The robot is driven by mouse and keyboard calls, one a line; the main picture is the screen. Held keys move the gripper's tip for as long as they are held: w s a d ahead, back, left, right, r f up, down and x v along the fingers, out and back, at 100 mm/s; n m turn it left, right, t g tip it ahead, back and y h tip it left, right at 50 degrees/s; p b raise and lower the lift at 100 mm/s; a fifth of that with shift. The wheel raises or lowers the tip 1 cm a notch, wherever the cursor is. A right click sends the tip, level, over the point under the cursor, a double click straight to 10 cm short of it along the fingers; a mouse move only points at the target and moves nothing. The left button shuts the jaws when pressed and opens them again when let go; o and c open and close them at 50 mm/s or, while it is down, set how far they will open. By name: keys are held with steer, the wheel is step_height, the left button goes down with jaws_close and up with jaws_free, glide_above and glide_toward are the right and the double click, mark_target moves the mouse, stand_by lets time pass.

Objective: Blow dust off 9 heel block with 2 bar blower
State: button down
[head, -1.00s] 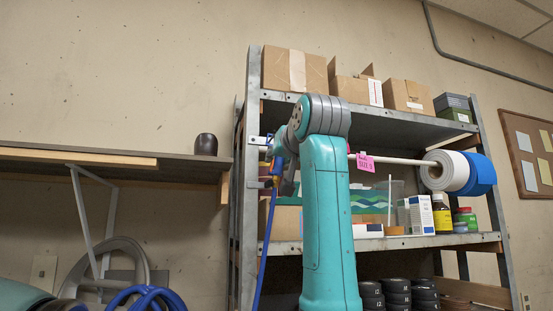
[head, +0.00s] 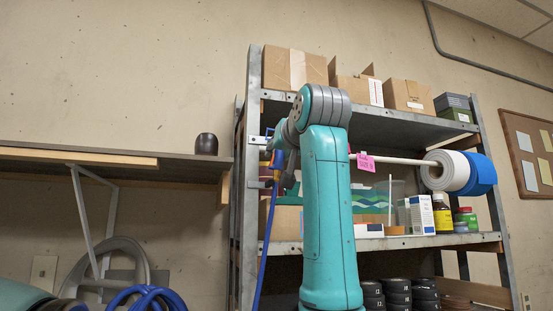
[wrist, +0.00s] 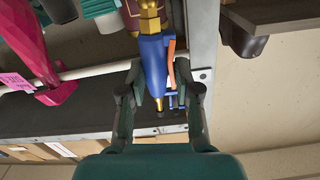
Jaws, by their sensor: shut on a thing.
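A small dark brown rounded block (head: 206,144), which looks like the heel block, stands on the wall shelf to the left, apart from the blower. It seems to show in the wrist view as a dark shape (wrist: 248,42). No number or dust is readable on it.
The metal rack (head: 254,120) with boxes and bottles stands close behind my arm. A white bar (head: 400,160) carries a pink tag and rolls. The wall shelf (head: 110,162) has bare room left of the block. Coiled blue hose (head: 150,297) lies lower left.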

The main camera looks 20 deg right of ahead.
steer(key=s, duration=1.2)
steer(key=shift+s, duration=0.3)
stand_by(0.9)
steer(key=shift+w+f, duration=0.1)
